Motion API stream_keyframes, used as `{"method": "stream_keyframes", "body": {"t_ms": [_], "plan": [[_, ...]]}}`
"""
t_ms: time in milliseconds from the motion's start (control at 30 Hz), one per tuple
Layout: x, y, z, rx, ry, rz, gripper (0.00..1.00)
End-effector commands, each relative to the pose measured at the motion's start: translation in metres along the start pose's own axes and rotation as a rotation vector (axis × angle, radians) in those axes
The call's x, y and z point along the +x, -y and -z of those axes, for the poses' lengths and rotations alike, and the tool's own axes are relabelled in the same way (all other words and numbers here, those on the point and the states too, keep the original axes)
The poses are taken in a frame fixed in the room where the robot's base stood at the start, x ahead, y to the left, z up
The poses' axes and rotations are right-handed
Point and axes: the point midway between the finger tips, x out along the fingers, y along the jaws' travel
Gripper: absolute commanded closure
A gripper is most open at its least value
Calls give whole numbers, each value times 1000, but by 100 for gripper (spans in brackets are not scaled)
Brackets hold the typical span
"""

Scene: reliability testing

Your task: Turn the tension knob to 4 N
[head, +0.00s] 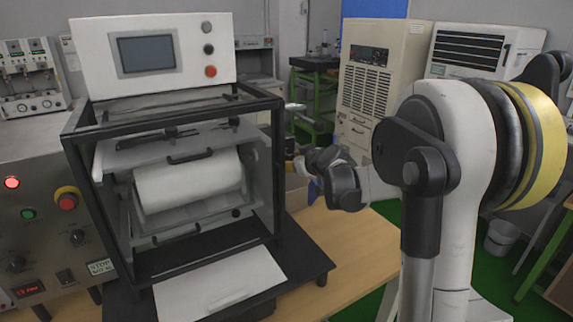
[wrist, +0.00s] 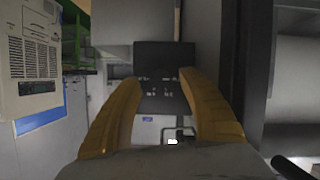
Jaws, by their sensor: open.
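My gripper (head: 303,164) is at the right side of the black-framed machine (head: 275,180) in the head view, close to its frame. In the wrist view its two yellow fingers (wrist: 160,95) are open and apart, with nothing held. Between and beyond the fingertips is a dark panel (wrist: 165,56) with small white marks, too small to read. I cannot tell whether these marks belong to the tension knob.
The machine holds a white roll (head: 188,182) and has a screen (head: 146,54) on top. The control box (head: 40,235) bears a red stop button (head: 67,201). The wooden table (head: 350,245) is bare right of the machine. Cabinets (head: 385,75) stand behind.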

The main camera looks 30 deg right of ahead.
Motion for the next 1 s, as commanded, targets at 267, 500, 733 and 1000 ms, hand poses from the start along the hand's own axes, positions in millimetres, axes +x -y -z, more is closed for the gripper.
{"method": "stream_keyframes", "body": {"t_ms": [267, 500, 733, 1000], "plan": [[22, -1, 0, -1, 0, -1, 51], [22, -1, 0, 0, 0, -1, 53], [22, 0, 0, 0, 0, -1, 100], [22, -1, 0, 8, 0, 2, 100]]}}
